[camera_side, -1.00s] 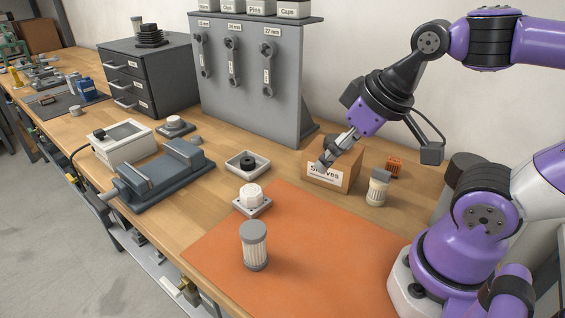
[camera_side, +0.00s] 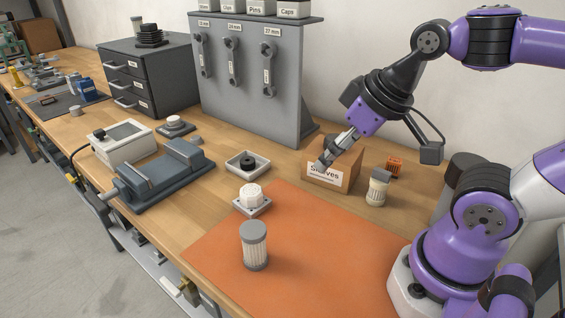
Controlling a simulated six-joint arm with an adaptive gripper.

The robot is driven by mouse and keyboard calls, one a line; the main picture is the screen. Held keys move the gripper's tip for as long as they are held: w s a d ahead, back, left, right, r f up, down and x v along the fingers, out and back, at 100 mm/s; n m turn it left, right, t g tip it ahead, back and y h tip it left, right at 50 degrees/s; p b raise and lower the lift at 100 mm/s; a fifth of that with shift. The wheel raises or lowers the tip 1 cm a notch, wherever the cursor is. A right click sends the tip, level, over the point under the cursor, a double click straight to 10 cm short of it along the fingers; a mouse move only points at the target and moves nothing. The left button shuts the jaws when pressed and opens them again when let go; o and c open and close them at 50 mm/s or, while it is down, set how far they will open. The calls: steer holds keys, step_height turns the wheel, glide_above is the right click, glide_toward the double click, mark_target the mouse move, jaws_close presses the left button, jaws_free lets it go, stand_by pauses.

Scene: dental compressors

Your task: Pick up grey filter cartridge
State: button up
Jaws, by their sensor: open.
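A filter cartridge (camera_side: 254,246) with grey end caps and a pale pleated body stands upright on the orange mat (camera_side: 318,250). A smaller cartridge (camera_side: 377,188) with a grey top and cream body stands on the wood to the right of the cardboard box. My gripper (camera_side: 325,162) is open and empty. It points down and to the left at the cardboard box, up and to the right of the cartridge on the mat. I cannot tell whether its fingertips touch the box.
The cardboard box (camera_side: 345,176) is labelled "Sleeves". An orange block (camera_side: 394,167) sits behind the smaller cartridge. A white part on a square base (camera_side: 252,199), a square tray (camera_side: 262,158) and a vise (camera_side: 165,175) stand left. A grey tool panel (camera_side: 262,105) rises behind. Much of the mat is clear.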

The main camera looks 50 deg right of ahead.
steer(key=g, duration=0.1)
glide_toward(257, 231)
step_height(257, 231, down, 2)
steer(key=x, duration=0.4)
steer(key=shift+w+d, duration=0.15)
steer(key=shift+d, duration=0.05)
steer(key=shift+a+x, duration=0.15)
steer(key=shift+x, duration=1.45)
steer(key=shift+a+x, duration=0.1)
steer(key=shift+x, duration=1.5)
steer(key=shift+w+r, duration=0.1)
steer(key=shift+w, duration=0.05)
steer(key=c, duration=1.3)
